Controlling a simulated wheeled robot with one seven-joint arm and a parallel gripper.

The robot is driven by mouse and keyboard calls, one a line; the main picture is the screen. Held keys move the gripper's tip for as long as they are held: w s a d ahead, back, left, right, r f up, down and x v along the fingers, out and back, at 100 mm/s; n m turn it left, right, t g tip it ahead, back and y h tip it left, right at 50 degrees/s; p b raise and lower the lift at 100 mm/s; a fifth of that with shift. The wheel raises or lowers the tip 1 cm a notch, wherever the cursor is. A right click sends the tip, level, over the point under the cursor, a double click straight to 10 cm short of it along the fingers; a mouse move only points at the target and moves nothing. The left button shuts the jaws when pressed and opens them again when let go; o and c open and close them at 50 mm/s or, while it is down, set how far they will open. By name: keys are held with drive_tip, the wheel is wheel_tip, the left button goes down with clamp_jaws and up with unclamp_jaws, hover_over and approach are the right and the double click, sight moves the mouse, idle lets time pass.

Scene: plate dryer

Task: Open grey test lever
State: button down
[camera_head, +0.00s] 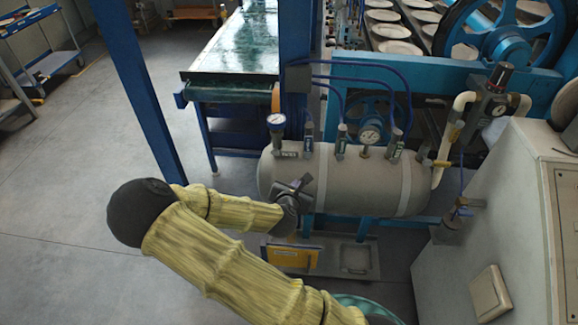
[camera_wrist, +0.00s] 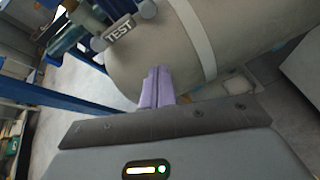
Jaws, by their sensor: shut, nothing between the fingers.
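A dark label reading TEST (camera_wrist: 119,30) shows at the upper left of the wrist view, on grey valve parts beside the tank. A grey lever-like part (camera_wrist: 86,16) lies just above and left of that label. In the head view, several grey valves with small labels stand along the tank top, but I cannot read for sure which is the test one. My gripper (camera_head: 296,186) is in front of the tank's left end, below the valves. In the wrist view its purple fingers (camera_wrist: 157,73) are together and empty, with the label and valve above and left of them.
The beige cylindrical tank (camera_head: 350,187) lies close behind my gripper. A grey cabinet (camera_head: 510,230) stands at the right. A blue post (camera_head: 140,85) is at the left. Open floor (camera_head: 60,200) lies further left.

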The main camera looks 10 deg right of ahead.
sight(285, 153)
drive_tip(key=a+n, duration=0.1)
drive_tip(key=w+r+n+t, duration=0.1)
drive_tip(key=a+n+t, duration=0.1)
drive_tip(key=n, duration=0.1)
drive_tip(key=shift+w+a+r+y, duration=0.3)
drive_tip(key=shift+w+r+y, duration=0.05)
drive_tip(key=shift+y, duration=0.05)
drive_tip(key=shift+w, duration=0.1)
drive_tip(key=p+x, duration=0.1)
drive_tip(key=x, duration=0.9)
drive_tip(key=shift+f, duration=0.1)
